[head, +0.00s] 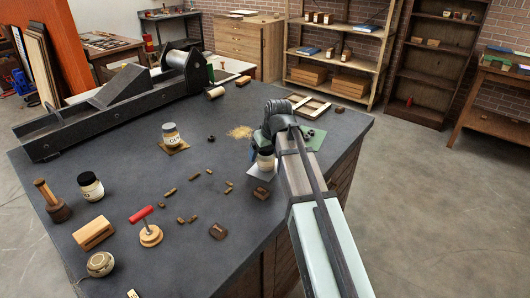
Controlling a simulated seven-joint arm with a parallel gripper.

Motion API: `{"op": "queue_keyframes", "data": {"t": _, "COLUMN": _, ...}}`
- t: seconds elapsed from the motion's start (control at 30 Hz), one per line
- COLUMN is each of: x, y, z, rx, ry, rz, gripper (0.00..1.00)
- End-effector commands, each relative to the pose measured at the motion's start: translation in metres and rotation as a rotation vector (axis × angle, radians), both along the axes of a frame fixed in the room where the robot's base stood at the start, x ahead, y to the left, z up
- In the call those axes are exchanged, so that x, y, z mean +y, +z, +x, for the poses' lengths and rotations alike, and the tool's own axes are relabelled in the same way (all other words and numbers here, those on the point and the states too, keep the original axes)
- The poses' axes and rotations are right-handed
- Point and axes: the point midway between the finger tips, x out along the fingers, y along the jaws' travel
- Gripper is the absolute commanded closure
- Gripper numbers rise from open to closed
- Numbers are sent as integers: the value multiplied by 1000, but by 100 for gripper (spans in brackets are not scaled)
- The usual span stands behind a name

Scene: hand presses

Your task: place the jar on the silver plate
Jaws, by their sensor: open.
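A jar (266,160) with a dark lid and pale body is at the silver plate (256,174), a light grey square near the table's right side. The jar appears to stand on the plate; its base overlaps it in the picture, but I cannot tell exact contact. My gripper (268,146) is open, directly at the top of this jar, and my arm hides part of the area to the right. A second jar (170,135) sits on a brown square plate at centre left. A third jar (90,186) stands on the table at the left.
A green square (314,138) lies right of my arm. A long dark press (120,103) fills the back left. Small wooden blocks (190,219) lie scattered in the middle.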

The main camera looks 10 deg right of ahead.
Motion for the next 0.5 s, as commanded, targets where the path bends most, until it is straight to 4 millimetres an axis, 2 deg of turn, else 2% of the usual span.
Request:
{"op": "queue_keyframes", "data": {"t": 0.17, "x": -2, "y": 15, "z": -5, "rx": -1, "ry": 0, "rz": 0, "gripper": 10}}
{"op": "queue_keyframes", "data": {"t": 0.5, "x": -10, "y": 63, "z": -23, "rx": -2, "ry": 0, "rz": 0, "gripper": 10}}
